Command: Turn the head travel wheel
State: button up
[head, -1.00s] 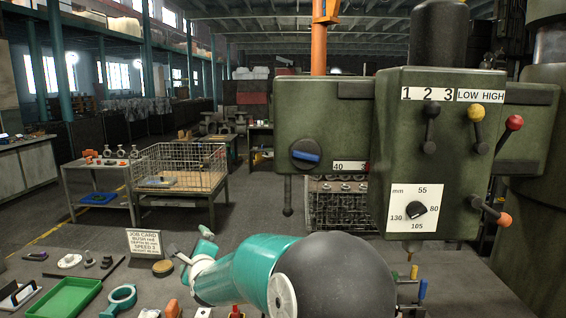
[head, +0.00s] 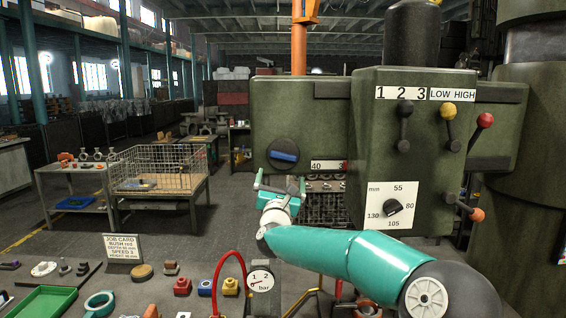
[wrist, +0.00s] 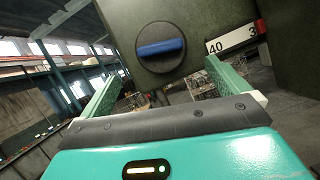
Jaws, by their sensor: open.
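The green drill head (head: 335,100) stands on the right in the head view. On its left face is a dark round wheel with a blue bar across it (head: 284,155). The bar lies nearly level, and the wheel also shows at top centre in the wrist view (wrist: 161,47). My gripper (head: 280,187) is just below the wheel in the head view. In the wrist view its open, empty green fingers (wrist: 155,80) point towards the wheel from below, with the blue bar above and between them. I see no contact.
Beside the wheel is a scale strip (head: 328,165) reading 40. Levers (head: 449,125) and a dial plate (head: 391,206) are on the front. A pressure gauge (head: 261,281) with a red hose stands below my arm.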

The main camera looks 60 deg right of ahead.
aim_at(283, 159)
jog(key=x, duration=0.9)
jog(key=shift+w+d, duration=0.15)
jog(key=shift+w, duration=0.05)
jog(key=c, duration=0.9)
jog(key=shift+c, duration=0.2)
jog(key=shift+n+t, duration=0.4)
jog(key=shift+n, duration=0.1)
